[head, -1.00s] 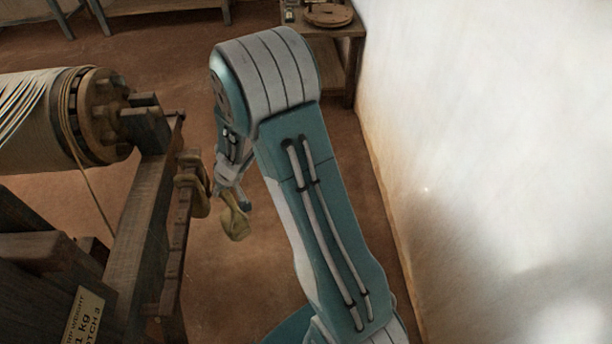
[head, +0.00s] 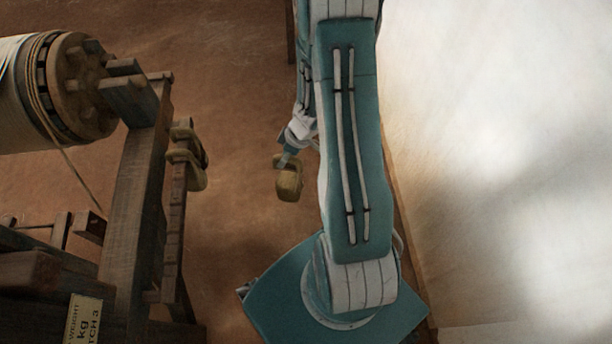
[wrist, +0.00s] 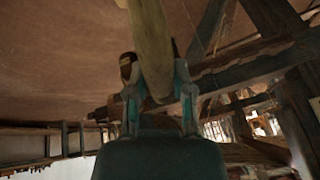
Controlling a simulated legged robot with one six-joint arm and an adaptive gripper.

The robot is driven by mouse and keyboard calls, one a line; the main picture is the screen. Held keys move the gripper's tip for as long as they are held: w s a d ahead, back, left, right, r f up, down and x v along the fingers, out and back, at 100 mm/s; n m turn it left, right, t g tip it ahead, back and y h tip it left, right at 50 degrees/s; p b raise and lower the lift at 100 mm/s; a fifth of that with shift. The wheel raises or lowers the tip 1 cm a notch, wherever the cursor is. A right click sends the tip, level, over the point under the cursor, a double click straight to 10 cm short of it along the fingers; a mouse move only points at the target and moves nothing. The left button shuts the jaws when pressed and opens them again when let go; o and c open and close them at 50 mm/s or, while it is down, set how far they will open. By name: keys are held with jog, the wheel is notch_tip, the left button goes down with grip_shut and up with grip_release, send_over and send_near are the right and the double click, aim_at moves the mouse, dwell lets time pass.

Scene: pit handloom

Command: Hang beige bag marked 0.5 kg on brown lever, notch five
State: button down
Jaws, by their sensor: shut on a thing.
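A beige bag (head: 289,181) hangs from my gripper (head: 291,155) in the head view, clear of the loom and to the right of the lever. My gripper is shut on it; in the wrist view the bag (wrist: 152,45) rises between the two fingers (wrist: 158,98). Its mark cannot be read. The brown notched lever (head: 175,225) runs along the right side of the loom frame. A loop of beige material (head: 188,165) sits near the lever's far end. Which notch is which cannot be told.
The warp beam (head: 70,90) and loom post (head: 135,190) stand at left. A white wall (head: 500,170) closes the right side. Bare floor (head: 235,230) lies between lever and arm.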

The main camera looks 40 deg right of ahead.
jog(key=s+d+f+n+g, duration=0.1)
jog(key=s+d+n, duration=0.2)
jog(key=s+d, duration=1.2)
jog(key=shift+s+n, duration=0.3)
jog(key=shift+s, duration=0.05)
dwell(1.0)
jog(key=shift+a, duration=0.1)
dwell(0.7)
